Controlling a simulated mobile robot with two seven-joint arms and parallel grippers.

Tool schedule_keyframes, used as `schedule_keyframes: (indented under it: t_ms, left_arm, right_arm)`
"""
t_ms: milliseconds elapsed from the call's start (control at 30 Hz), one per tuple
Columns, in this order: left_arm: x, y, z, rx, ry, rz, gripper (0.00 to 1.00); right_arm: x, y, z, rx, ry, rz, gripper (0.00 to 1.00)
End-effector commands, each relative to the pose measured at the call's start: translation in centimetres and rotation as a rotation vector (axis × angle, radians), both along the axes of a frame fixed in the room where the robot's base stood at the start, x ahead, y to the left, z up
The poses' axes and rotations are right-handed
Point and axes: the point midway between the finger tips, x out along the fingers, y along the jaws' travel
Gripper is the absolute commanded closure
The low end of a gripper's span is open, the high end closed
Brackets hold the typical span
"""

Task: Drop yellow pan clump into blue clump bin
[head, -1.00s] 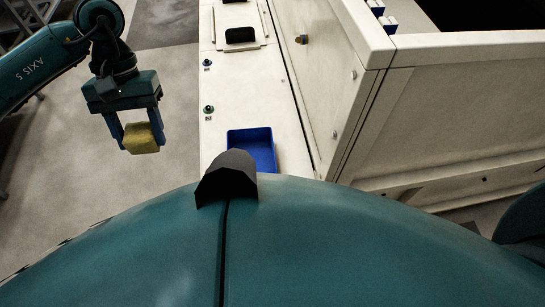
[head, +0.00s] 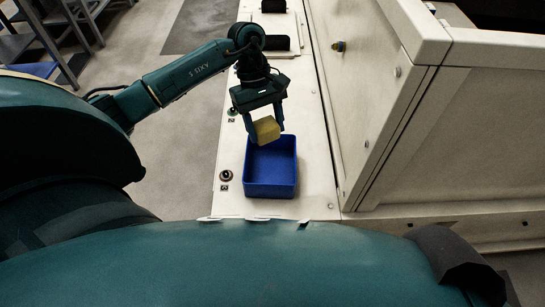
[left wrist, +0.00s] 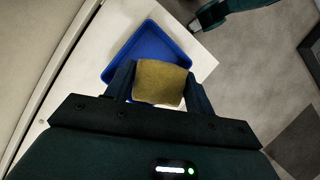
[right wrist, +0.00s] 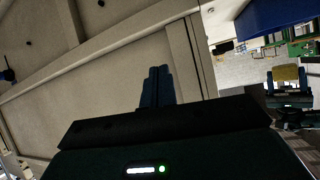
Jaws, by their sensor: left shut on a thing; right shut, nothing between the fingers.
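The yellow clump (head: 267,130) is a small block held between the blue fingers of my left gripper (head: 265,128). It also shows in the left wrist view (left wrist: 160,83) between the fingertips. The blue clump bin (head: 271,185) is an open, empty-looking tray on the white ledge. In the head view the clump overlaps the bin's far edge, above it. In the left wrist view the bin (left wrist: 150,50) lies beyond the clump, which hides part of it. My right gripper (right wrist: 157,88) is shut and empty, pointed at a pale panel in the right wrist view.
The white ledge (head: 232,140) carries small round knobs (head: 225,176) left of the bin and dark openings farther back. A tall pale wall (head: 360,95) rises right of the bin. Grey floor lies left of the ledge.

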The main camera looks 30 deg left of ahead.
Motion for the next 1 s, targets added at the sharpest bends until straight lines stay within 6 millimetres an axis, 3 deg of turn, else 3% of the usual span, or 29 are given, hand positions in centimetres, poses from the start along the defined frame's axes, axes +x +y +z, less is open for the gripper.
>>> schedule_keyframes:
  t_ms: [533,1000]
  left_arm:
    - [0.0,0.5,-5.7,-0.001,-0.001,0.046,0.68]
    - [0.1,0.5,-6.5,0.0,-0.002,0.044,0.68]
  right_arm:
    - [0.0,0.2,-1.7,0.04,-0.002,-0.008,1.0]
    - [0.2,0.3,-1.3,0.06,-0.009,-0.019,1.0]
